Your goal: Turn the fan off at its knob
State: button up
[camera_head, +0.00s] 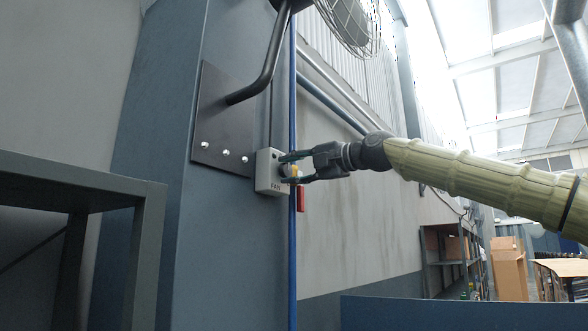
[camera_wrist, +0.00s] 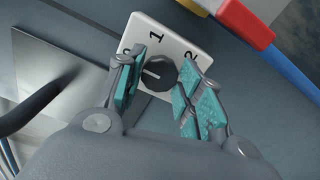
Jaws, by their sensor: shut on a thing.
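The fan (camera_head: 350,22) shows in part at the top of the head view, on a bent dark arm. Its white switch box (camera_head: 266,172), labelled FAN, is on the blue column below. In the wrist view the box face (camera_wrist: 174,38) carries the marks 1 and 2, and another mark is partly hidden by the left finger. The dark round knob (camera_wrist: 158,76) sits between my fingers, with a pale pointer line toward the left. My gripper (camera_head: 288,168) is at the box, its teal-padded fingers (camera_wrist: 160,88) shut on the knob from both sides.
A blue pipe (camera_head: 293,250) runs vertically beside the box, with a red part (camera_head: 300,198) close by. A dark bracket plate (camera_head: 222,130) is left of the box. A grey bench (camera_head: 80,180) stands at the left, and a blue panel (camera_head: 450,312) crosses the lower right.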

dwell(0.3)
jog(key=o, duration=1)
jog(key=shift+d, duration=0.1)
jog(key=v, duration=1.2)
